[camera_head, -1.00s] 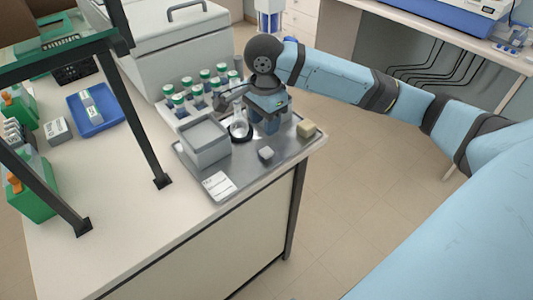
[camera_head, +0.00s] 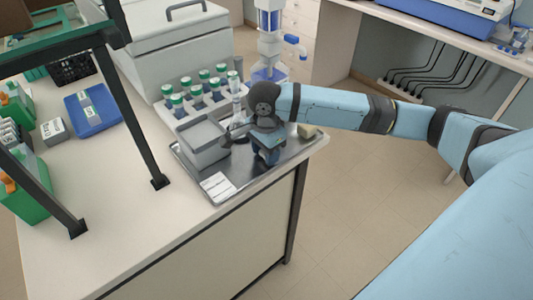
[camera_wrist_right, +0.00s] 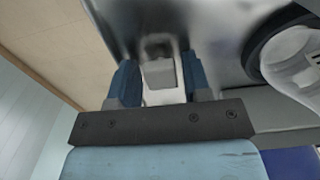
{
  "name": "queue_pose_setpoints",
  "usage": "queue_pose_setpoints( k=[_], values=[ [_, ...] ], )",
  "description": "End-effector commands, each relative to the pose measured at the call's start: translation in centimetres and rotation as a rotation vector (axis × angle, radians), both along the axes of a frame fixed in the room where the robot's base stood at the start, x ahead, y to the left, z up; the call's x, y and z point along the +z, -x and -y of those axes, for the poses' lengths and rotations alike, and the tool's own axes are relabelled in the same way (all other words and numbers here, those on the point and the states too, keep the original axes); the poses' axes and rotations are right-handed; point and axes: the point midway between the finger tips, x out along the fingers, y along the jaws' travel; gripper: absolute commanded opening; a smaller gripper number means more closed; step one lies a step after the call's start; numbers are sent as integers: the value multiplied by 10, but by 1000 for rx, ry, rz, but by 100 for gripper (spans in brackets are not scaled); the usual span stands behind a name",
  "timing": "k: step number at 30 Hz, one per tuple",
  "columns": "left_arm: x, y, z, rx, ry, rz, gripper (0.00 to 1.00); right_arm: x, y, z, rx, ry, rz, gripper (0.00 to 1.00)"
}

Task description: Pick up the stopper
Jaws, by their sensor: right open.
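The stopper looks to be the small grey block (camera_wrist_right: 158,73) in the right wrist view. It sits on the shiny metal tray (camera_wrist_right: 220,40), between the two blue fingers of my right gripper (camera_wrist_right: 159,62). The fingers are apart, with a gap showing on each side of the block. In the head view my right gripper (camera_head: 269,158) points down low over the right part of the tray and hides the block. My left gripper is not in view.
A glass flask (camera_wrist_right: 295,60) with a dark ring stands close to the gripper. On the tray are a grey box (camera_head: 202,143), a white label (camera_head: 218,187) and a tan block (camera_head: 307,131). Green-capped bottles (camera_head: 204,78) stand behind. The front bench top (camera_head: 120,215) is clear.

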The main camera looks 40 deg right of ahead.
Motion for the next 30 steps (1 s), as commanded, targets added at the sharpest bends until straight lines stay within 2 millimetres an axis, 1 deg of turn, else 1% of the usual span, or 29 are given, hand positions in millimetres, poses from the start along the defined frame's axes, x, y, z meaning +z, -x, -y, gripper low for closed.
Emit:
queue_pose_setpoints(
  k=[1, 2, 3, 5, 6, 15, 20, 23, 25, 29, 30],
  values=[
    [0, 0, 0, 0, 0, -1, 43, 0, 0, 0, 0, 0, 0, 45],
    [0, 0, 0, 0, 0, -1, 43, 0, 0, 0, 0, 0, 0, 42],
    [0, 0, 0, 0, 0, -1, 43, 0, 0, 0, 0, 0, 0, 33],
    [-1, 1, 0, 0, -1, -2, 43, 0, 0, 0, 0, 0, 0, 19],
    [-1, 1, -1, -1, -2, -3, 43, 0, 0, 0, 0, 0, 0, 10],
    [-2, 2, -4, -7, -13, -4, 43, 1, 0, 0, 0, 0, 0, 9],
    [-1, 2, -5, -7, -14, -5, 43, 10, 0, 0, 0, -2, 2, 9],
    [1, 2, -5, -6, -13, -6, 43, 23, 0, -1, 0, -2, 1, 9],
    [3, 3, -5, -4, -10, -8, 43, 36, -1, 0, 0, -2, 4, 9],
    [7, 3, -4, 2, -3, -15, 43, 72, -1, -1, 1, -2, 5, 9],
    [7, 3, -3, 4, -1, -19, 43, 84, -1, -1, 1, -1, 4, 9]
  ],
)
